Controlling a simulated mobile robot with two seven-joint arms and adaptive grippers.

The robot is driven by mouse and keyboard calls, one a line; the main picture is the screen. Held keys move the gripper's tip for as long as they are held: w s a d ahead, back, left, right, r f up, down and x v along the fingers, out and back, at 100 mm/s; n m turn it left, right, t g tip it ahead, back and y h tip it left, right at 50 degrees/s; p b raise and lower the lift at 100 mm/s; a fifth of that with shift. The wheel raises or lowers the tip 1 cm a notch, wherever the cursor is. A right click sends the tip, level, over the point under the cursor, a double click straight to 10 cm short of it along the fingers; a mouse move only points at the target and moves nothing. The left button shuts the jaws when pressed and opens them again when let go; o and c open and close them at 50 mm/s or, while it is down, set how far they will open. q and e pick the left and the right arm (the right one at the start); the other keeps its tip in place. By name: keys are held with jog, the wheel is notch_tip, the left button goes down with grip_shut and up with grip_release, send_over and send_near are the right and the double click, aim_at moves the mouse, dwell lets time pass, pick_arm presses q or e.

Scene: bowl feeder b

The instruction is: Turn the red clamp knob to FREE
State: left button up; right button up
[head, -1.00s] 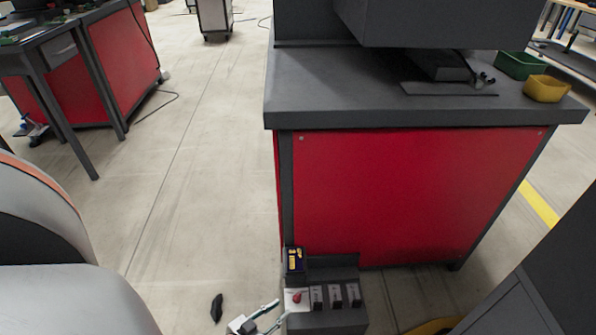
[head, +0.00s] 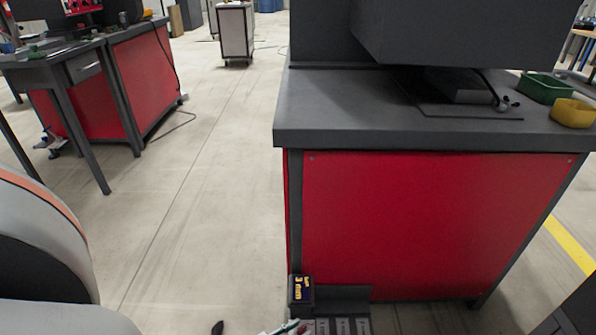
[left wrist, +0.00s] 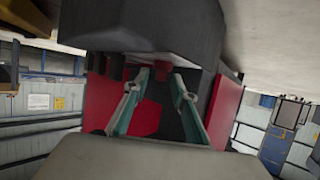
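The red clamp knob (head: 303,329) shows only as a small red spot at the bottom edge of the head view, on the low dark unit beside the red cabinet. My left gripper (head: 288,328) is just left of it, mostly cut off by the frame. In the left wrist view my left gripper (left wrist: 160,78) has its two teal fingers apart. A red surface shows between them; I cannot tell whether it is the knob or the cabinet, nor whether the fingers touch anything. The FREE marking cannot be read. My right gripper is not in view.
A dark box labelled 3 mm (head: 301,290) stands at the unit's back left. Several grey blocks (head: 342,326) sit right of the knob. The red cabinet (head: 430,225) rises behind. A small black object (head: 218,328) lies on the floor.

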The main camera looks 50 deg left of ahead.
pick_arm(q)
grip_shut()
jog(key=shift+w+d+r+n+y, duration=0.1)
jog(key=shift+w+d+n+y, duration=0.05)
jog(key=shift+n+y, duration=0.35)
jog(key=shift+n+g+y+p, duration=0.3)
jog(key=shift+n+y+p, duration=0.1)
jog(key=shift+n+y, duration=0.7)
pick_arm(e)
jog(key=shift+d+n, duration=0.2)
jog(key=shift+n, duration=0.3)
